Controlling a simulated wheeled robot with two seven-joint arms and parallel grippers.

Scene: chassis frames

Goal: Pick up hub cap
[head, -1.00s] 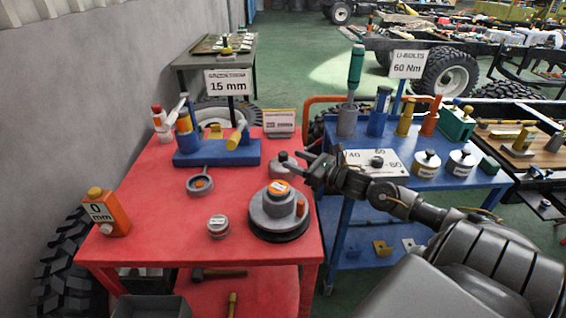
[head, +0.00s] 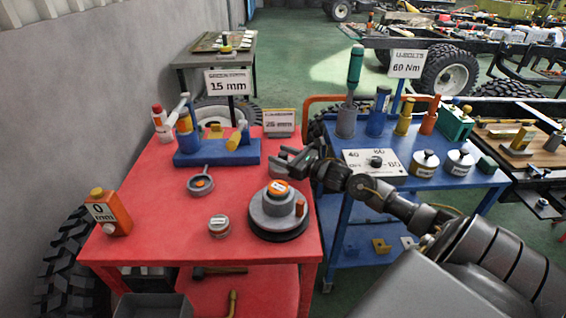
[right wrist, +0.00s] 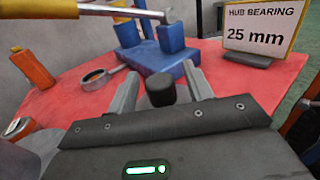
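A small grey round part with a dark knob, which I take for the hub cap, stands on the red table near its right edge. My right gripper (head: 287,158) is over it and hides most of it in the head view. In the right wrist view the black knob (right wrist: 160,92) stands between the two open fingers, with a gap on each side; the part below it is hidden by the gripper body. My left gripper is not in view.
The red table (head: 160,220) also holds a grey hub with an orange top (head: 278,207), a small round tin (head: 219,226), a ring-shaped part (head: 200,185), a blue block (head: 215,155) and an orange bottle (head: 108,212). A blue cart (head: 440,182) stands at the right.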

